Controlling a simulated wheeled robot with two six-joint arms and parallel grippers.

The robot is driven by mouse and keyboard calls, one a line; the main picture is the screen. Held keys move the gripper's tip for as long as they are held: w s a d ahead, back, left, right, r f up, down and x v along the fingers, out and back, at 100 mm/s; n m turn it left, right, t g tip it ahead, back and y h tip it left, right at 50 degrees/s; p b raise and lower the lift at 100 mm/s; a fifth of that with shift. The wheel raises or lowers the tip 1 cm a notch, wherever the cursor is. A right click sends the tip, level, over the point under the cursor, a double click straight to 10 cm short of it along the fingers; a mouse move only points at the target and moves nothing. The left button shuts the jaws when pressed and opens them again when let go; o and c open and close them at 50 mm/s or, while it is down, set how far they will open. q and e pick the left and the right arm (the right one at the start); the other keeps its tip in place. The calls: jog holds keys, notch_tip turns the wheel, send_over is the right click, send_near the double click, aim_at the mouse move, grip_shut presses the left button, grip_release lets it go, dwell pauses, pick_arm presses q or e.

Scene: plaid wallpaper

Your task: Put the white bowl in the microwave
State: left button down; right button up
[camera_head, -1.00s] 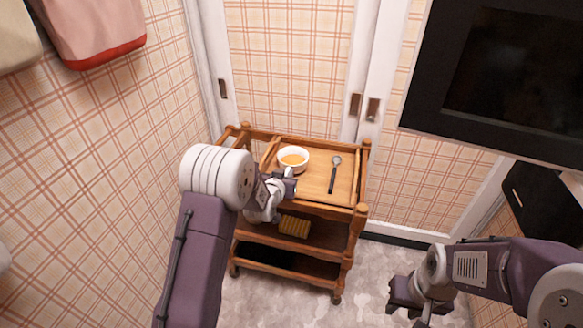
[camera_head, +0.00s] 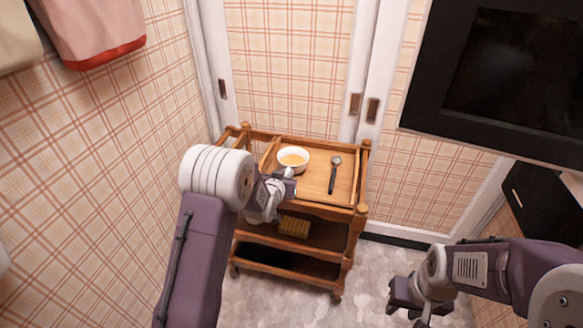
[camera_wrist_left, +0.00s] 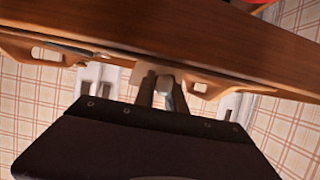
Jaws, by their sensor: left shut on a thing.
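My left gripper (camera_head: 289,174) is shut at the bowl's near rim; the exact grip is too small to see. In the left wrist view, the left gripper's fingers (camera_wrist_left: 162,88) are close together near the cart's wooden edge, and the bowl cannot be made out. A large black-framed appliance (camera_head: 419,90) with a dark window, at upper right, looks like the microwave; it is partly out of view. My right gripper (camera_head: 405,300) is low at right, away from the bowl, its fingers unclear.
The wooden cart (camera_head: 341,208) has raised rails and corner posts. A dark-handled spoon (camera_head: 333,176) lies right of the bowl. A yellow item (camera_head: 294,226) is on the middle shelf. A plaid wall and white-framed doors stand close behind.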

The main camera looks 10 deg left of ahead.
pick_arm(q)
jog(key=shift+r, duration=0.15)
dwell(0.6)
jog(key=shift+r+p, duration=0.3)
jog(key=shift+r, duration=0.15)
jog(key=r, duration=0.1)
jog(key=r+p, duration=0.1)
jog(key=r, duration=0.1)
jog(key=shift+d+r+p, duration=0.2)
jog(key=shift+r+p, duration=0.05)
jog(key=shift+p, duration=0.05)
jog(key=s+d+r+p, duration=0.3)
jog(key=s+d+r, duration=0.2)
jog(key=d, duration=0.5)
jog(key=shift+r+p, duration=0.35)
jog(key=shift+r, duration=0.35)
jog(key=shift+d, duration=0.15)
